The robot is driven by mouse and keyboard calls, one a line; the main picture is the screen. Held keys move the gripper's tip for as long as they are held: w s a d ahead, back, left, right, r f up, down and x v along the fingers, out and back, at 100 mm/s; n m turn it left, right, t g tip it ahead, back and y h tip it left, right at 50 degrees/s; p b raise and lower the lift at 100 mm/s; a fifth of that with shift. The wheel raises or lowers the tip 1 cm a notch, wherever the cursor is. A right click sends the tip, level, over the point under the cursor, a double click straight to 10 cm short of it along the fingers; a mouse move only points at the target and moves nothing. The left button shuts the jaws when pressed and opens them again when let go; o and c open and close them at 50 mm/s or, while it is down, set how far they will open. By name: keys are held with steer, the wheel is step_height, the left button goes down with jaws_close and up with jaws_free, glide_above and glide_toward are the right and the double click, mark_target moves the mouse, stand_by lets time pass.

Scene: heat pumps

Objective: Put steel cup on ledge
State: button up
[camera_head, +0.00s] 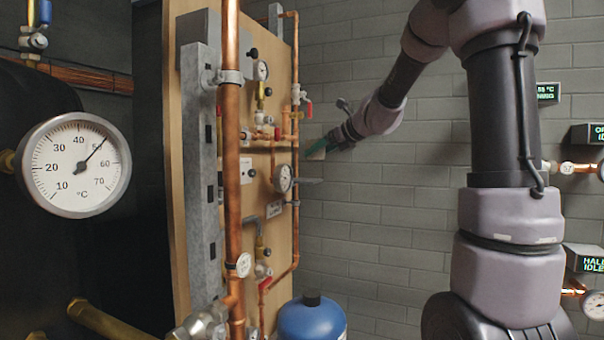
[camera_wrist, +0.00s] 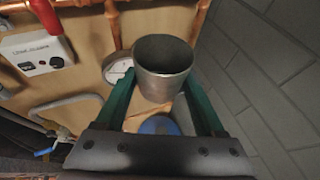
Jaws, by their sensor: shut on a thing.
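The steel cup (camera_wrist: 163,72) is a grey metal cylinder with its open rim showing in the wrist view. My gripper (camera_wrist: 158,82) has green fingers on both sides of the cup and is shut on it. In the head view my gripper (camera_head: 322,147) is at the right edge of the wooden panel, in the air; the cup is hard to make out there. I cannot make out the ledge clearly in the wrist view.
The wooden panel (camera_head: 262,215) carries copper pipes (camera_head: 230,150), valves with red handles and a round gauge (camera_head: 283,178), close to my gripper. A blue tank (camera_head: 312,320) stands below. A grey brick wall (camera_head: 375,205) is behind, with open air in front.

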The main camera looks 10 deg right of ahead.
glide_above(303, 180)
steer(key=shift+w+d, duration=0.15)
step_height(303, 180, down, 2)
steer(key=shift+f, duration=0.15)
steer(key=shift+w+f, duration=0.15)
steer(key=shift+f, duration=1.05)
steer(key=shift+w+f, duration=0.1)
steer(key=shift+f, duration=1.05)
steer(key=shift+f, duration=0.15)
steer(key=o, duration=1.1)
